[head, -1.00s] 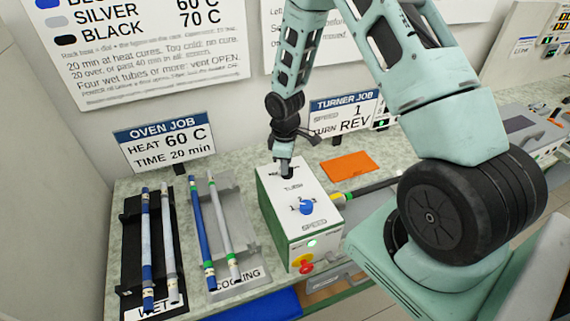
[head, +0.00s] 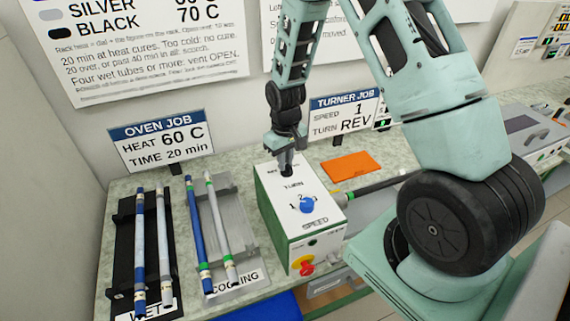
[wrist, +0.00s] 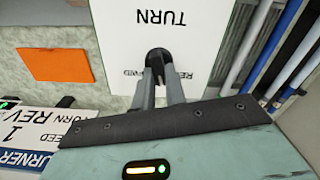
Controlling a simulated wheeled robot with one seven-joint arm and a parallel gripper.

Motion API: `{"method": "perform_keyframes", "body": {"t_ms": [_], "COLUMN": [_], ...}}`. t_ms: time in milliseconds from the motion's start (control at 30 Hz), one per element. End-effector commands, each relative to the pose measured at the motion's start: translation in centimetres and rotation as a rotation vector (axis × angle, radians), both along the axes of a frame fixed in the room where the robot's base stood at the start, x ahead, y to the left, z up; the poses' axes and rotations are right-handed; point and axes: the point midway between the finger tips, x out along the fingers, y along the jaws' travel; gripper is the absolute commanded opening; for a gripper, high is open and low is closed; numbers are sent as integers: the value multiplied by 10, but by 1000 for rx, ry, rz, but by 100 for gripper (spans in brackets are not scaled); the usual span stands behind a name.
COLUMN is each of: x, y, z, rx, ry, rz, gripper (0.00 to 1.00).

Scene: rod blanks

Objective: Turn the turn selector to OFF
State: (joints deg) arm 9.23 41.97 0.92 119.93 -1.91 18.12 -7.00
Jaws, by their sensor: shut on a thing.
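The turn selector is a small black knob (wrist: 157,58) below the word TURN in the wrist view, on the white top of the turner box (head: 272,198). My gripper (head: 286,165) reaches straight down onto it from above. In the wrist view its two grey fingers (wrist: 161,80) are closed around the knob. The small position labels beside the knob are partly hidden by the fingers, and I cannot tell which position it points to. A blue speed knob (head: 306,204) sits nearer the front of the same top.
A red stop button (head: 302,266) and a dark lamp (head: 312,242) are on the box front. Tubes lie on the WET rack (head: 124,245) and COOLING rack (head: 240,235) to the left.

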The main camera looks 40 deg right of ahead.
Motion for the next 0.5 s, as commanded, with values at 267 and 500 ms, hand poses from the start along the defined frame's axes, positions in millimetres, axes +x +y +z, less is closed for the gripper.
{"method": "perform_keyframes", "body": {"t_ms": [267, 500], "x": [0, 1], "y": [-1, -2], "z": [0, 1], "rx": [-1, 0], "ry": [-2, -3], "rz": [-178, -261], "gripper": [0, 0]}}
